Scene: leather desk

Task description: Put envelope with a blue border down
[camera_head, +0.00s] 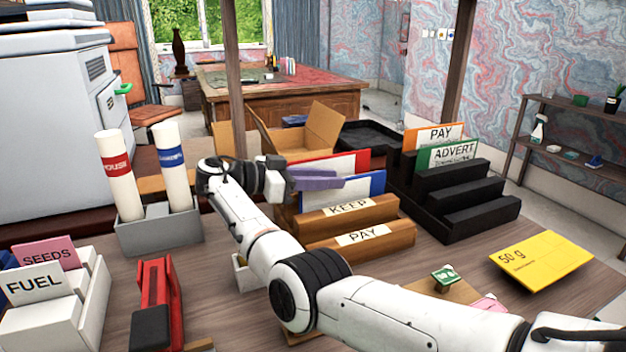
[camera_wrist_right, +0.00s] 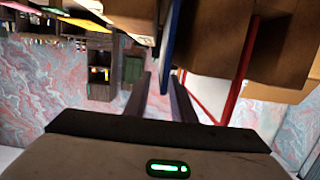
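The blue-bordered envelope (camera_head: 362,190) stands upright in the brown wooden rack (camera_head: 372,238), behind the block labelled KEEP. A red-bordered envelope (camera_head: 345,163) stands just behind it. My right gripper (camera_head: 325,179) is at the left edge of the blue-bordered envelope. In the right wrist view, the envelope's blue edge (camera_wrist_right: 168,50) runs between the two dark purple fingers (camera_wrist_right: 161,88). A gap shows between the fingers, so they look open around the edge. The red border (camera_wrist_right: 240,75) lies outside them, to the right. My left gripper is out of view.
A black stepped rack (camera_head: 465,200) with PAY and ADVERT envelopes stands to the right. A yellow envelope (camera_head: 541,262) lies at the right. A grey holder (camera_head: 160,235) with two tubes, a red stapler (camera_head: 157,300) and a white rack (camera_head: 85,315) are at left.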

